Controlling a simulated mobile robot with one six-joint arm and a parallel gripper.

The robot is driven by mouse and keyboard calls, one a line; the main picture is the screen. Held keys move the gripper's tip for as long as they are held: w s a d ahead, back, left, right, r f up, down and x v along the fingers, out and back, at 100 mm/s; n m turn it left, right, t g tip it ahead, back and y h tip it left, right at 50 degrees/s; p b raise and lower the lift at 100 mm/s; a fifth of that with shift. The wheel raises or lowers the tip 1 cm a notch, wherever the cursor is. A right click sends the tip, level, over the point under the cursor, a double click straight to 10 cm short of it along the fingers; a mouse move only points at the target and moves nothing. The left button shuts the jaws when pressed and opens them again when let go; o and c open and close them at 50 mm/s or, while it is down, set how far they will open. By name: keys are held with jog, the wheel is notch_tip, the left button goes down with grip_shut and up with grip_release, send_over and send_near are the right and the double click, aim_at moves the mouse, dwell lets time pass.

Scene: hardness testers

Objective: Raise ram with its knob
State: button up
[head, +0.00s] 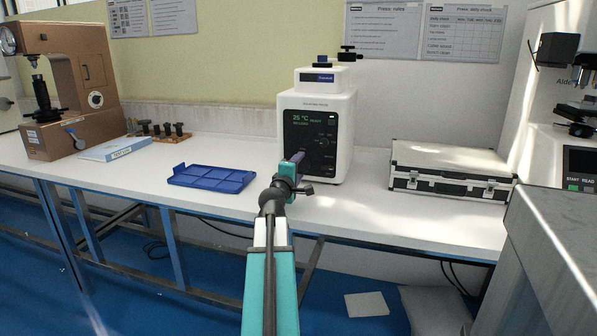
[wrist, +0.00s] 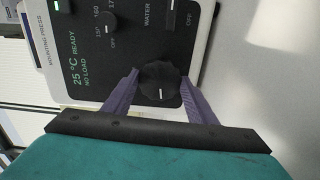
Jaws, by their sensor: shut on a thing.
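The white mounting press (head: 343,130) stands on the bench in the head view, with a black front panel whose display reads 25 °C READY. In the wrist view the panel (wrist: 75,45) appears turned sideways and its display also reads NO LOAD. A round black knob (wrist: 160,80) with a white pointer mark sits on the panel below the display. My gripper (wrist: 160,88) has its purple fingers on either side of this knob and is shut on it. In the head view my gripper (head: 297,157) is at the panel's lower left and hides the knob.
A smaller numbered dial (wrist: 106,20) and a WATER switch (wrist: 171,14) are close to the held knob. On the bench (head: 225,206), a blue tray (head: 212,178) lies left of the press and a silver case (head: 450,160) lies right. A grey surface (head: 560,235) stands near at right.

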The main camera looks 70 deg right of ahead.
jog(key=shift+r, duration=0.1)
jog(key=o, duration=1.1)
jog(key=shift+c, duration=0.2)
jog(key=shift+a, duration=0.1)
jog(key=shift+s+a+p, duration=0.15)
jog(key=shift+a, duration=1.95)
jog(key=shift+s+a+p, duration=0.1)
jog(key=shift+a+p, duration=0.05)
jog(key=shift+a, duration=1.95)
jog(key=shift+d+f+b, duration=0.1)
jog(key=shift+f+b, duration=0.15)
jog(key=shift+b, duration=0.9)
jog(key=shift+a+b, duration=0.25)
jog(key=shift+b, duration=0.65)
jog(key=a+b, duration=0.2)
jog(key=b, duration=0.5)
jog(key=shift+b, duration=0.3)
